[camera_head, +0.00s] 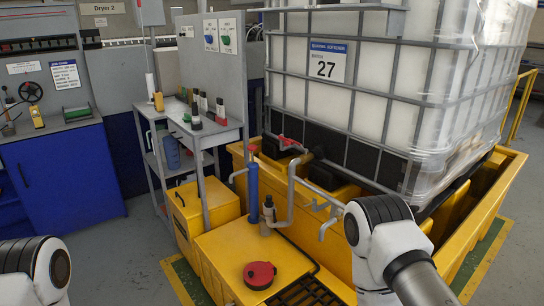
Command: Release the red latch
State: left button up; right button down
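No part is clearly recognisable as the red latch. A red handle (288,142) shows at the foot of the white tank (320,95) marked 27, by its grey outlet pipe. A smaller red piece (252,148) tops the upright blue cylinder (252,190). A round red cap (259,275) sits on the yellow deck in front. Only links of my arms show, one in the lower left corner and one at the lower right. Both grippers are out of the picture.
A yellow containment basin (480,205) surrounds the caged tank. A yellow box (202,210) and a grey cart (206,128) with bottles stand left of it. A blue cabinet (65,180) is at far left. Grey pipes rise from the deck. Floor is clear between cabinet and box.

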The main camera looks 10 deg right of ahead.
aim_at(287, 142)
jog(key=i+j+z, duration=0.1)
jog(key=j, duration=0.25)
jog(key=i+j, duration=0.25)
jog(key=j, duration=0.15)
jog(key=i+j+z, duration=0.15)
jog(key=j, duration=0.2)
jog(key=i+j+z, duration=0.1)
jog(key=j, duration=0.3)
jog(key=i+j+z, duration=0.1)
jog(key=j, duration=0.3)
jog(key=i+j, duration=0.25)
jog(key=i, duration=0.15)
jog(key=i+j+z, duration=0.1)
jog(key=i+j, duration=0.15)
jog(key=i, duration=0.2)
